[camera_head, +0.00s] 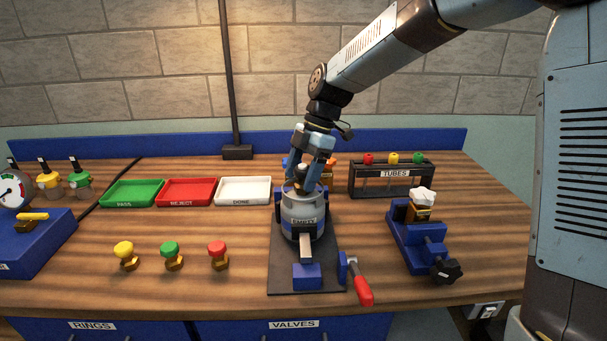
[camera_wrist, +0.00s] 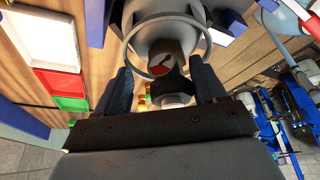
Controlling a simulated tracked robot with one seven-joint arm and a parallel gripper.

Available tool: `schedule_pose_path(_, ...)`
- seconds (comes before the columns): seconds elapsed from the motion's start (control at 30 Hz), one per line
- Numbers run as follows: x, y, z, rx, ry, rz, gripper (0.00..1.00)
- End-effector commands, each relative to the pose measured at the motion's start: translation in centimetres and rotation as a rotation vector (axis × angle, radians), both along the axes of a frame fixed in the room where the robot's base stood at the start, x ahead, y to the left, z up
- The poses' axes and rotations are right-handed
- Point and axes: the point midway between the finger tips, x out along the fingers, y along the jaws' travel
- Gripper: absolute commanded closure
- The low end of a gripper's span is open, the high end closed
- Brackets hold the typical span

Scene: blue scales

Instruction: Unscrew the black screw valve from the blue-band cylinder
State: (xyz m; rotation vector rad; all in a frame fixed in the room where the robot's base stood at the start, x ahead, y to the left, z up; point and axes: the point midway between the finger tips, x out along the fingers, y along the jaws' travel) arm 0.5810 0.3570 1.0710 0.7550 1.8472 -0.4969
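The grey cylinder (camera_head: 303,212) stands upright in a holder on a dark base plate, with a label reading EMPTY and blue near its lower part. My gripper (camera_head: 308,182) points down over its top, inside or just above the ring collar, which partly hides the valve. In the wrist view, the black screw valve (camera_wrist: 174,86) sits at the cylinder's top, beside a small round gauge with red on its face. My gripper's two fingers (camera_wrist: 162,84) are apart on either side of the valve. A gap shows at the left finger; contact at the right finger is unclear.
A red-handled clamp lever (camera_head: 361,288) sits right of the base plate. A blue vise (camera_head: 417,240) holding a white-topped part stands further right. Yellow, green and red valves (camera_head: 171,256) stand front left. Green, red and white trays (camera_head: 243,191) and a tube rack (camera_head: 391,181) are behind.

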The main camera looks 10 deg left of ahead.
Motion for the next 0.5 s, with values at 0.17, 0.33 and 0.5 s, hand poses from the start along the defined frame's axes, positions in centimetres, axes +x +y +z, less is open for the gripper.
schedule_pose_path(0.17,-0.16,0.02,-0.05,-0.002,0.003,0.002,0.21)
schedule_pose_path(0.33,-0.25,0.02,-0.05,-0.002,0.005,0.003,0.21)
schedule_pose_path(0.5,0.07,-0.24,0.81,-0.002,0.003,0.002,0.21)
